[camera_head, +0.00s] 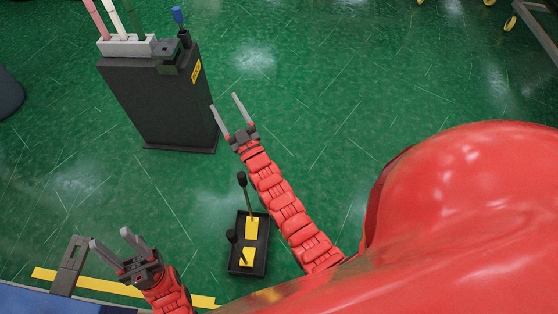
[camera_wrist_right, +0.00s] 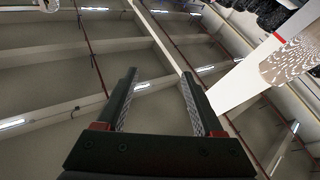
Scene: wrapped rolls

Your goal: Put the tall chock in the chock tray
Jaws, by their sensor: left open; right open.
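A black tray (camera_head: 263,262) is on the green floor below the middle of the head view. Two yellow pieces show in it, each with a black-knobbed stick. The far yellow piece (camera_head: 251,229) has the longer stick and looks like the tall chock; the near one (camera_head: 246,257) has a shorter stick. I cannot tell how they rest in the tray. My right gripper (camera_head: 225,102) is open and empty, beyond the tray near the dark stand. It is also open in the right wrist view (camera_wrist_right: 159,73). My left gripper (camera_head: 110,240) is open and empty, left of the tray.
A dark stand (camera_head: 160,105) at upper left carries a white holder (camera_head: 127,46) with coloured rods and a blue-topped piece (camera_head: 178,15). A blue-topped surface (camera_head: 40,299) is at lower left. Yellow floor tape (camera_head: 45,274) runs nearby. Open floor lies at upper right.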

